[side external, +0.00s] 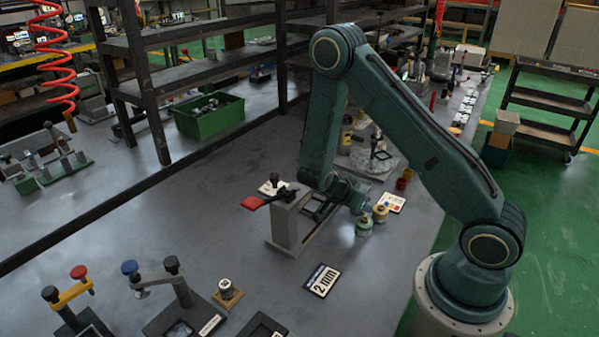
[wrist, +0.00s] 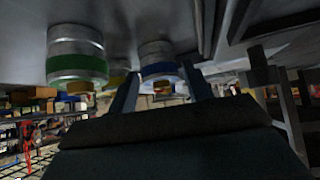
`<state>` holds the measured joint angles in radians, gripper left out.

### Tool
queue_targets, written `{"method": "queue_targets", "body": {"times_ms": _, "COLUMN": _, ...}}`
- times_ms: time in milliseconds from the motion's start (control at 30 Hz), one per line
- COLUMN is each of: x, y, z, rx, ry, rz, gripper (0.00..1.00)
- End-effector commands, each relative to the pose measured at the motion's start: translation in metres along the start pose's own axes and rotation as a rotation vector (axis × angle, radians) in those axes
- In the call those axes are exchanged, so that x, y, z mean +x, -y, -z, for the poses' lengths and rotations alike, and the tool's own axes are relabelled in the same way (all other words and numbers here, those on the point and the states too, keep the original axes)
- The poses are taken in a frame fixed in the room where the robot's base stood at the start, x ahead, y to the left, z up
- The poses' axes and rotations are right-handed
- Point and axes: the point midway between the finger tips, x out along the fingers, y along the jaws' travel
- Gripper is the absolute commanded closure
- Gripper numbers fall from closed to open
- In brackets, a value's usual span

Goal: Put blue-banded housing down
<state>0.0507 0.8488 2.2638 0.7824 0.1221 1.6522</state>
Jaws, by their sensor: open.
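A clamp fixture with a red handle (side external: 254,202) stands close to my wrist. A "2 mm" card (side external: 321,280) lies in front and a colored label card (side external: 392,202) behind. More clamps (side external: 170,300) stand at front left. The bench between them and the green bin (side external: 209,115) is clear.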

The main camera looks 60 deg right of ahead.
Motion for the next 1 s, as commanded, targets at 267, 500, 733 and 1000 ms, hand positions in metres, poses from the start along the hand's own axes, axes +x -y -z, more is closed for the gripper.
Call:
{"method": "queue_targets", "body": {"times_ms": 267, "x": 0.0004, "y": 0.0, "z": 0.0001, "rx": 0.0, "ry": 0.0, "rz": 0.0, "gripper": 0.5}}
{"method": "queue_targets", "body": {"times_ms": 500, "x": 0.0002, "y": 0.0, "z": 0.0001, "rx": 0.0, "ry": 0.0, "rz": 0.0, "gripper": 0.54}}
{"method": "queue_targets", "body": {"times_ms": 733, "x": 0.0001, "y": 0.0, "z": 0.0004, "rx": 0.001, "ry": -0.001, "rz": 0.0, "gripper": 0.92}}
{"method": "queue_targets", "body": {"times_ms": 1000, "x": -0.0005, "y": 0.0001, "z": 0.001, "rx": 0.001, "ry": -0.001, "rz": 0.0, "gripper": 0.92}}
